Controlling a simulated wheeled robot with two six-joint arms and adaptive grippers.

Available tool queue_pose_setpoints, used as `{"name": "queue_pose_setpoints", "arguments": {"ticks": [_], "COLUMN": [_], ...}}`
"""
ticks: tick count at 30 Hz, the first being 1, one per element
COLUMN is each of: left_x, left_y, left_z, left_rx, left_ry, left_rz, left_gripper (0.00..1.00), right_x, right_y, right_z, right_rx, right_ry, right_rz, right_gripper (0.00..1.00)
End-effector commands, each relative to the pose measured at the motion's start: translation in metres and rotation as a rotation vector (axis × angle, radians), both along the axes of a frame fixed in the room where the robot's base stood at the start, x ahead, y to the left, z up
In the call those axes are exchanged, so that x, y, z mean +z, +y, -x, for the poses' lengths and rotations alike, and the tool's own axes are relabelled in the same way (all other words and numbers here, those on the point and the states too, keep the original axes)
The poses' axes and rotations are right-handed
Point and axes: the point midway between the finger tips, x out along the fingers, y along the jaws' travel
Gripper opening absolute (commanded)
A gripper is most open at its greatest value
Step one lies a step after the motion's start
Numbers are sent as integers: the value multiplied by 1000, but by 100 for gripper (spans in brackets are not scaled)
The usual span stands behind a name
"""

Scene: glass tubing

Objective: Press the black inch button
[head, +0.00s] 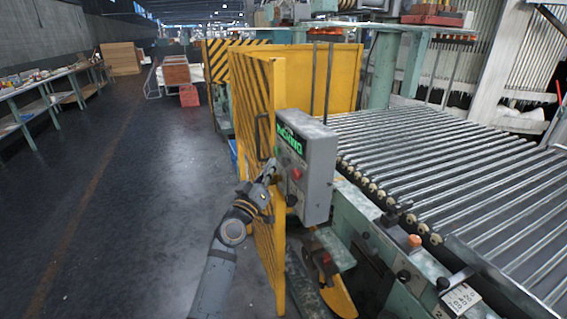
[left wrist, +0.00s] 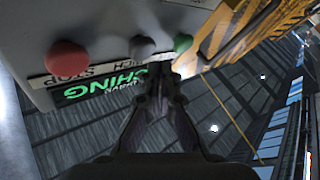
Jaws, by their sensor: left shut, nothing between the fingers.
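The grey control box (head: 318,160) stands at the end of the yellow guard. In the left wrist view its face (left wrist: 105,20) shows upside down, with a red button (left wrist: 67,57) by a STOP label, the black inch button (left wrist: 143,48) in the middle and a green button (left wrist: 183,43). My left gripper (head: 272,167) is shut and empty at the box's face, left of the red button (head: 296,173). In the left wrist view its fingertips (left wrist: 157,76) lie just below the inch and green buttons, apparently apart from them. My right gripper is not in view.
A roller conveyor (head: 430,155) runs to the right of the box. A dark knob (head: 291,200) sits low on the box. The dark floor (head: 140,180) to the left is clear.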

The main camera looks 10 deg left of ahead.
Motion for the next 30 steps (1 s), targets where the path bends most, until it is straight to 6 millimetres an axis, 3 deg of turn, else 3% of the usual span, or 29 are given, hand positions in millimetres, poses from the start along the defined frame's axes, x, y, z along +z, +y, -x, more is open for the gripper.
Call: {"name": "queue_pose_setpoints", "arguments": {"ticks": [13, 30], "left_x": [0, 0], "left_y": [36, 39], "left_z": [24, 27], "left_rx": [1, 0], "left_ry": [0, 0], "left_rz": [-5, -1], "left_gripper": [0, 0], "right_x": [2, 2], "right_y": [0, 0], "right_z": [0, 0], "right_rx": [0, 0], "right_ry": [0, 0], "right_rz": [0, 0], "right_gripper": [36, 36]}}
